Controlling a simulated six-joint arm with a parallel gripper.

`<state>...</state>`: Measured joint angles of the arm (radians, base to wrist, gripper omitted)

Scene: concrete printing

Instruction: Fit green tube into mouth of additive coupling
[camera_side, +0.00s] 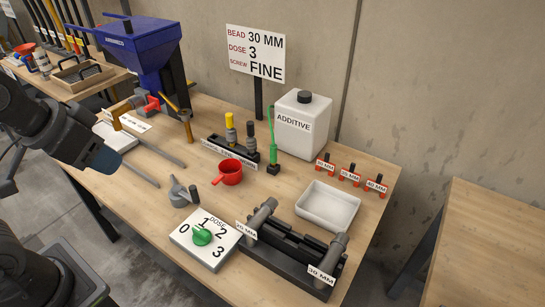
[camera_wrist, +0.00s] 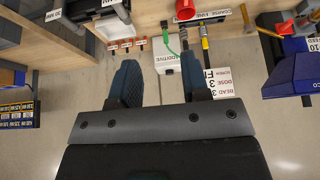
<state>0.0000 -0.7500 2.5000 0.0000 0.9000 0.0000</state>
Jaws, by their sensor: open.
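The green tube (camera_side: 271,135) stands upright at a small black block (camera_side: 273,169), beside the white ADDITIVE container (camera_side: 302,125). In the side view my gripper (camera_side: 103,163) is at the left, far from the green tube.
A blue hopper machine (camera_side: 140,50) stands at the back left. A rack with yellow and grey-topped pieces (camera_side: 230,135), a red cup (camera_side: 231,172), a white tray (camera_side: 357,211), a dose dial (camera_side: 202,233) and a black nozzle rack (camera_side: 285,262) crowd the table. Red labelled pieces (camera_side: 350,175) stand at right.

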